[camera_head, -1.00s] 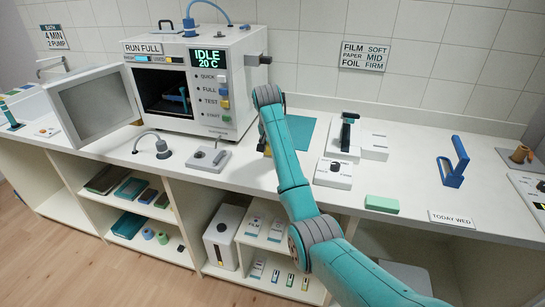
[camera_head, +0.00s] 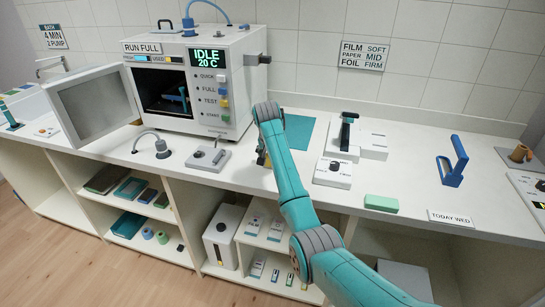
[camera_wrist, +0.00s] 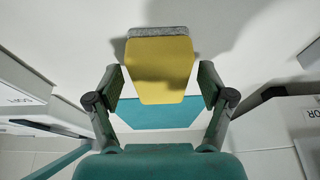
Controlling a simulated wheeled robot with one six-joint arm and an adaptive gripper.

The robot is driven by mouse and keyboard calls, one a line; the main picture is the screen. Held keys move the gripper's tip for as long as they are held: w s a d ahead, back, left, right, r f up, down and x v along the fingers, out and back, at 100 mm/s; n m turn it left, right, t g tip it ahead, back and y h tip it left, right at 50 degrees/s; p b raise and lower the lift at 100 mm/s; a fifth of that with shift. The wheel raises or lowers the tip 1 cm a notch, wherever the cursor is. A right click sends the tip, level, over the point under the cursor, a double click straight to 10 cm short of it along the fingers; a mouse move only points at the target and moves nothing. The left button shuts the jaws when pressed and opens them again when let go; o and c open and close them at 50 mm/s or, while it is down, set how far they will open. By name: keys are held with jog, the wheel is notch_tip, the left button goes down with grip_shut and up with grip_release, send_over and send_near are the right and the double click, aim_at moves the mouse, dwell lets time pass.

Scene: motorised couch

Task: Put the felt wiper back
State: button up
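The felt wiper (camera_wrist: 160,65) is a yellow block with a grey felt strip along its far edge. It shows between my fingers in the wrist view, at the near edge of a teal mat. My gripper (camera_wrist: 162,88) is open around it, with a gap visible on both sides. I cannot tell whether the wiper stands or lies.
The teal mat (camera_head: 298,130) lies on the white counter behind my arm. A machine with an open door (camera_head: 95,103) stands left. A grey lever box (camera_head: 205,158), a knob box (camera_head: 332,173), a green block (camera_head: 381,203) and a blue stand (camera_head: 453,162) surround the area.

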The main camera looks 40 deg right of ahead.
jog(key=shift+r, duration=0.15)
jog(key=v, duration=1.2)
dwell(0.4)
